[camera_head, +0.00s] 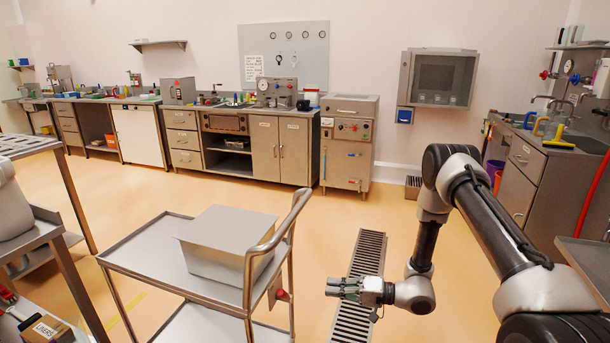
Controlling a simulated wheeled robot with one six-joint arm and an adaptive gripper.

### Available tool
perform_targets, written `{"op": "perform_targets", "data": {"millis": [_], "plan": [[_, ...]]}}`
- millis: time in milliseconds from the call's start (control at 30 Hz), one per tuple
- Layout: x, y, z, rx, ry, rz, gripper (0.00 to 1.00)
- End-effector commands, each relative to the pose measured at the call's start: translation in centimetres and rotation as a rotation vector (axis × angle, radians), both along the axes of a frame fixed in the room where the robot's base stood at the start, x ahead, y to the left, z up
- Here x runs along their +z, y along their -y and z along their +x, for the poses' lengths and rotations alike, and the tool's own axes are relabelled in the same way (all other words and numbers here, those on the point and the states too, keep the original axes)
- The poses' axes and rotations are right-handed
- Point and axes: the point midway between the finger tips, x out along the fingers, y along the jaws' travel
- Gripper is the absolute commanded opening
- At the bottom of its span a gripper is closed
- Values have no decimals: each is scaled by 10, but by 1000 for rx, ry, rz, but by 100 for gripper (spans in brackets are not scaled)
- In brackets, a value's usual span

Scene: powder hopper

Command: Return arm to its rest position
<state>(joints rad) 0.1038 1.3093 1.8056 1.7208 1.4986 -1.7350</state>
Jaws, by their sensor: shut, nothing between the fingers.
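My arm reaches in from the lower right and bends down at its elbow. My gripper (332,287) is at the arm's end, pointing left above the floor drain grate (362,262). Its fingers are shut with nothing held. It is apart from the steel cart on its left.
A steel cart (130,258) with a push handle (285,228) carries a grey lidded box (225,235). A bench with cabinets (280,150) lines the back wall. A sink counter (540,160) stands at right. Open floor (340,215) lies between the cart and the back bench.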

Motion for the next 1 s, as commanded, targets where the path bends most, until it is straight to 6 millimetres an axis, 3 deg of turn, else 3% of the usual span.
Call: {"op": "perform_targets", "data": {"millis": [133,267,400,600,767,1000], "plan": [[-14,5,-61,140,-337,-17,0],[2,19,-103,266,-572,-90,0],[36,46,-137,376,-751,-232,0],[94,96,-170,446,-885,-514,0],[145,143,-188,414,-896,-781,0],[218,206,-205,262,-768,-1115,0]]}}
